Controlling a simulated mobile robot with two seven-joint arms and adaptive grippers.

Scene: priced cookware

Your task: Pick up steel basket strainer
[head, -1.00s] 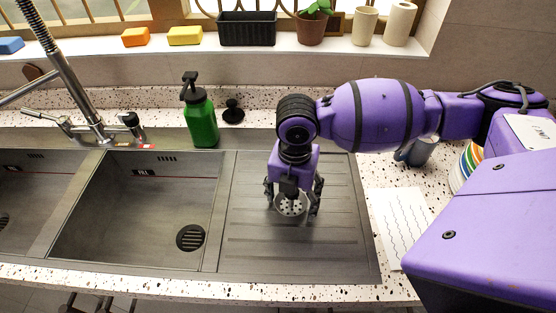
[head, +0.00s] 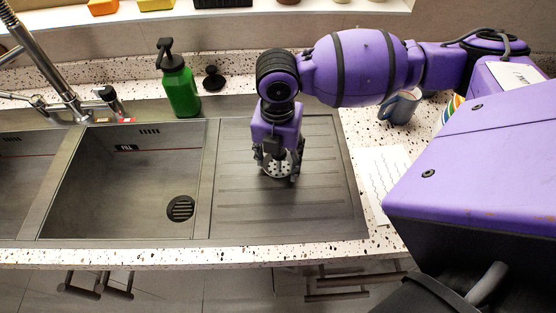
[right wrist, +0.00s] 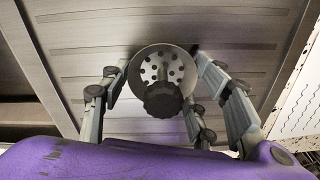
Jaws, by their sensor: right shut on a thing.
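The steel basket strainer (head: 279,167) is a small round metal piece with holes, over the ribbed drainboard right of the sink. In the right wrist view the strainer (right wrist: 151,66) shows its perforated disc and a dark knob in the middle. My right gripper (head: 278,173) points down and is shut on the strainer, with its fingers on either side of the rim in the right wrist view (right wrist: 160,62). I cannot tell whether the strainer touches the drainboard. My left gripper is not in view.
The sink basin (head: 125,190) with its drain (head: 180,208) lies left of the drainboard (head: 320,215). A green soap bottle (head: 180,88), a black stopper (head: 213,78) and a faucet (head: 45,65) stand behind. A blue-grey mug (head: 400,106) and a paper sheet (head: 382,178) are at right.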

